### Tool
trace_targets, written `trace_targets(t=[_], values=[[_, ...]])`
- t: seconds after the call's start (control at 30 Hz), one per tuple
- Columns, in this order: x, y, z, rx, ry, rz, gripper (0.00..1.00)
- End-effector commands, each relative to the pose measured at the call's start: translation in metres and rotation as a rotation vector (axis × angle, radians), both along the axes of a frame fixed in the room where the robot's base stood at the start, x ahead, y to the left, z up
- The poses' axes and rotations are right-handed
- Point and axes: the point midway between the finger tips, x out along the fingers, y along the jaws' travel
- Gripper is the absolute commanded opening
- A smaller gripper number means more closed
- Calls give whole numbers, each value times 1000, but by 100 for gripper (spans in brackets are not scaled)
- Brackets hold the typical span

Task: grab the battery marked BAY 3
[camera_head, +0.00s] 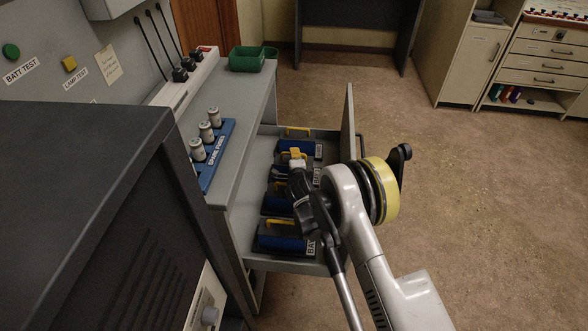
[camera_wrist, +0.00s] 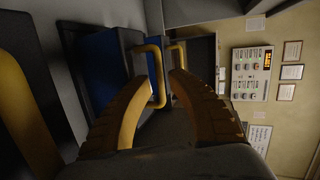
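Several blue batteries with yellow handles sit in a row in the open grey drawer (camera_head: 238,195). The front battery (camera_head: 280,243) and the one behind it (camera_head: 277,205) show in the head view. White BAY labels stand beside them; I cannot read their numbers well enough to tell which is BAY 3. My gripper (camera_wrist: 165,74) is low over the row's middle to far part, partly hidden by my arm in the head view. In the wrist view its fingers are apart, with a yellow handle (camera_wrist: 157,72) at their tips. Whether it lies between or just beyond them is unclear.
The drawer's upright front panel (camera_head: 348,125) stands right of the row, close to my arm. The counter left of it holds a blue rack (camera_head: 219,153) with several white cylinders and a green tray (camera_head: 247,59). Open floor lies to the right.

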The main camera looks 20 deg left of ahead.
Motion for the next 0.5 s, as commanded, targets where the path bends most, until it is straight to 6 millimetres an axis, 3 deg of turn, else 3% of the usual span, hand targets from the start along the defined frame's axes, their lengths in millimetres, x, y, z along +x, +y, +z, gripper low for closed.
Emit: trace_targets(t=[0.2, 0.43, 0.47, 0.5], values=[[22, 10, -10, 0, 0, 0, 22], [23, 11, -10, 0, 0, 0, 22], [23, 11, -10, 0, 0, 0, 19], [23, 11, -10, 0, 0, 0, 7]])
